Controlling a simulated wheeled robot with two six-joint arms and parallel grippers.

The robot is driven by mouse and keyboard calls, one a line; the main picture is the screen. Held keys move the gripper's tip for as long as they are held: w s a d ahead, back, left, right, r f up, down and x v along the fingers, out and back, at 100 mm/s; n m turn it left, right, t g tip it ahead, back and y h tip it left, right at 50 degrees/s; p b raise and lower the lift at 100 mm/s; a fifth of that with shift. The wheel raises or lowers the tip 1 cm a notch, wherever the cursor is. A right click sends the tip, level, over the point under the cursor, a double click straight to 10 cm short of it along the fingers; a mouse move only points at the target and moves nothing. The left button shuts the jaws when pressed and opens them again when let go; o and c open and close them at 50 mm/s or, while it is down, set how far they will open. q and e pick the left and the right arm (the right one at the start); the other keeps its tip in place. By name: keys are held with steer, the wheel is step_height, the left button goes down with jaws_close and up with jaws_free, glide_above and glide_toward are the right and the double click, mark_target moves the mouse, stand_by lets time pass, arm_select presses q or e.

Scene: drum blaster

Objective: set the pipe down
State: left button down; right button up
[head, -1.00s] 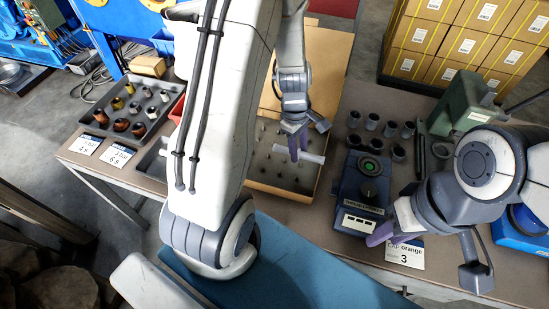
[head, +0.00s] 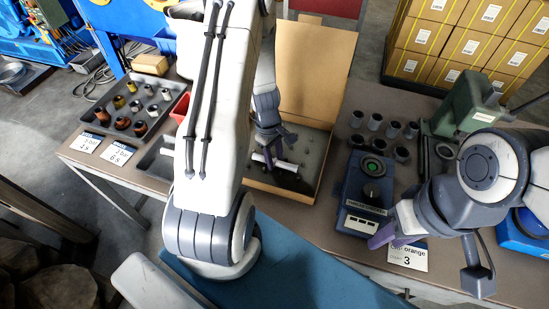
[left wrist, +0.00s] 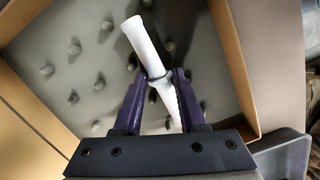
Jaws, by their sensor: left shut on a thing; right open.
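The white pipe (left wrist: 145,47) is held between the purple fingers of my left gripper (left wrist: 158,82), with its far end sticking out beyond the fingertips. In the head view my left gripper (head: 272,155) is inside or just above the open cardboard box (head: 262,193), and the pipe shows as a small pale piece (head: 262,157) beside the fingers. The box floor is a grey sheet with several studs (left wrist: 100,84). I cannot tell whether the pipe touches it.
A blue device (head: 365,190) with a green button stands right of the box, with several dark cylinders (head: 375,122) behind it. A grey tray of fittings (head: 133,105) is at left. A green machine (head: 468,105) stands at right.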

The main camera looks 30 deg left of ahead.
arm_select(q)
steer(key=shift+f, duration=0.2)
steer(key=c, duration=0.8)
jaws_free()
steer(key=shift+o, duration=0.2)
